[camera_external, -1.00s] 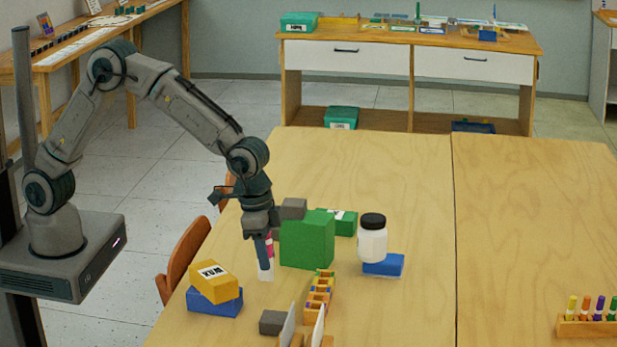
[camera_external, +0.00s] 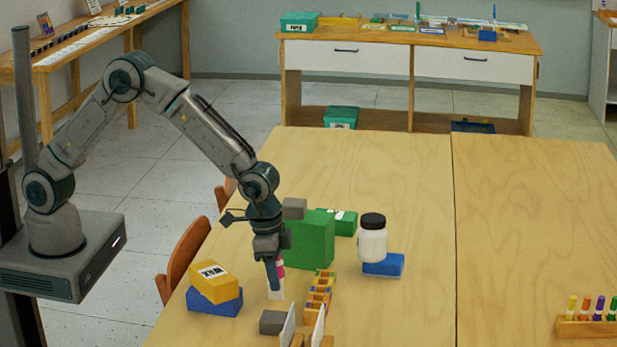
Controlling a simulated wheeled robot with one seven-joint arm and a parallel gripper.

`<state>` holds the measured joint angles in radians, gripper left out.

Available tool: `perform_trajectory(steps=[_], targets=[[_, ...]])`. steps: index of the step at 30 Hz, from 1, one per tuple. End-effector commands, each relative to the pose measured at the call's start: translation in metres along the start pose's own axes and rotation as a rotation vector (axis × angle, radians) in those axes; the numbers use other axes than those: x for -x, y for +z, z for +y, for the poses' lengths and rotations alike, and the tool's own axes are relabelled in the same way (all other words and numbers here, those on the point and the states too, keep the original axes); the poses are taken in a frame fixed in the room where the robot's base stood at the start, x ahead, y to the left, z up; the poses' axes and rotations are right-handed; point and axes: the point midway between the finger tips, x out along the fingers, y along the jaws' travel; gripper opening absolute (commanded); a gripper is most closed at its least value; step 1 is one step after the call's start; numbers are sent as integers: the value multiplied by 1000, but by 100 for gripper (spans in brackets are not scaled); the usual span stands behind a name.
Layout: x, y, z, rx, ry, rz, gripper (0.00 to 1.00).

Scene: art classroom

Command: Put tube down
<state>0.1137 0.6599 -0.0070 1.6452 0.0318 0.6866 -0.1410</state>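A tube (camera_external: 277,285), pink above and white below, stands about upright on or just above the table beside the green block; I cannot tell whether its lower end touches. My gripper (camera_external: 274,275) points down around the tube's upper part, with one dark finger in front of it. It appears shut on the tube. The far finger is mostly hidden.
A large green block (camera_external: 310,240) is right behind my gripper. A wooden rack with coloured slots (camera_external: 318,295) is just to the right. A yellow box (camera_external: 215,282) lies on a blue box (camera_external: 213,304) at left.

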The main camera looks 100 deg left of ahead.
Motion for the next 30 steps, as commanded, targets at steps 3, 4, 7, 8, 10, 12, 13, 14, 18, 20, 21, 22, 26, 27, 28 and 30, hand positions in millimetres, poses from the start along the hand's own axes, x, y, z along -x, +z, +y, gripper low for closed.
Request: perform_trajectory(steps=[3,4,7,8,10,12,13,14,18,20,21,22,26,27,28,30], targets=[[0,0,0,0,0,-1,55],[0,0,0,0,0,-1,55],[0,0,0,0,0,-1,55],[0,0,0,0,0,-1,55],[1,0,0,0,0,-1,55],[4,0,0,0,0,0,55],[7,-1,0,0,0,0,55],[10,-1,0,0,0,1,55],[35,-1,0,0,1,4,55],[49,-2,0,0,1,4,55],[58,-2,0,0,1,5,55],[65,-1,0,0,0,4,55],[91,-1,0,0,0,4,55],[98,-1,0,0,0,2,55],[102,-1,0,0,0,2,55],[112,-1,0,0,0,2,55]])
